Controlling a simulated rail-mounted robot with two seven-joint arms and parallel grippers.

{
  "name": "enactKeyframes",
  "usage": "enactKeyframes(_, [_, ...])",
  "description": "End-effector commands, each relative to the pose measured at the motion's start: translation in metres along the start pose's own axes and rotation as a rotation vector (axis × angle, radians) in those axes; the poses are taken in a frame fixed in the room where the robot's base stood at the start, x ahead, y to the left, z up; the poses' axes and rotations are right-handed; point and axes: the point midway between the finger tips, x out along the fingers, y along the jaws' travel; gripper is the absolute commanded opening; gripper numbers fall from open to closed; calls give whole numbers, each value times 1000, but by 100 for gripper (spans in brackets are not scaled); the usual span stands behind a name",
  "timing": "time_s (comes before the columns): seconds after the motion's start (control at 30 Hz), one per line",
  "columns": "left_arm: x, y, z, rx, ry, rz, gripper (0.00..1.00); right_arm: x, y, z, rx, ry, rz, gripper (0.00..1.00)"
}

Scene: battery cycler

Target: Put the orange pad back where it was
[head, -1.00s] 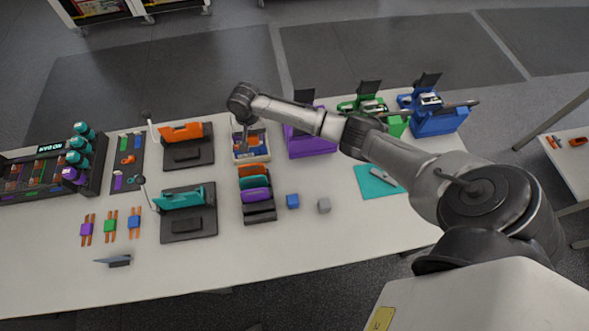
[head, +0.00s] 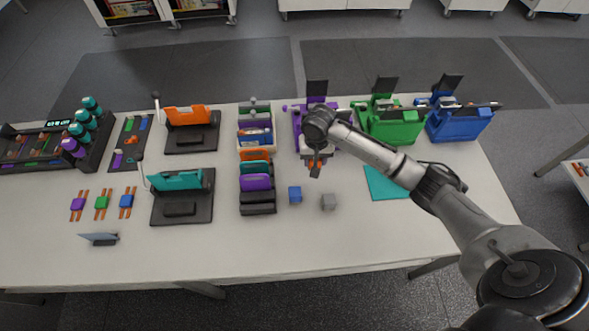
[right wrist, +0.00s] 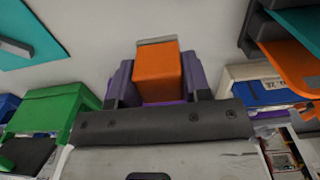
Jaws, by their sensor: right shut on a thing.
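The orange pad (right wrist: 157,76) is between the fingers of my right gripper in the right wrist view, with a grey strip along its far edge. My right gripper (head: 315,170) is shut on it, above the table in front of the purple machine (head: 299,118). In the head view only a small orange part of the pad (head: 314,164) shows; the arm hides much of that spot. My left gripper is in neither current view.
Left of my right gripper are a white bin (head: 243,147) and a black rack (head: 257,208) holding orange, teal and purple pieces. Green (head: 392,125) and blue (head: 453,123) machines stand to the right.

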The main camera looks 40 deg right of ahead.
Motion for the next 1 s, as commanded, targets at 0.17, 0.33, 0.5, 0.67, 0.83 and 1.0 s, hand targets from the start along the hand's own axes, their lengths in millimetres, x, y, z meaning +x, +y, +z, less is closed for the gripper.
enactKeyframes(0.17, [5, 0, 1, 1, 2, -1, 43, 22, -35, -16, 1, -1, -3, 22])
enactKeyframes(0.33, [8, -1, 2, 4, 2, -4, 43, 37, -56, -26, 0, 0, -2, 22])
enactKeyframes(0.5, [10, -3, 3, 10, 1, -9, 43, 43, -65, -31, 1, 1, 0, 22])
enactKeyframes(0.67, [10, -4, 4, 13, 0, -11, 43, 47, -67, -32, 0, 0, 0, 22])
enactKeyframes(0.83, [13, -4, 4, 13, 0, -11, 43, 65, -66, -31, 0, -1, 2, 22])
enactKeyframes(1.0, [15, -3, 5, 10, 0, -9, 43, 84, -66, -31, 0, 0, 1, 22])
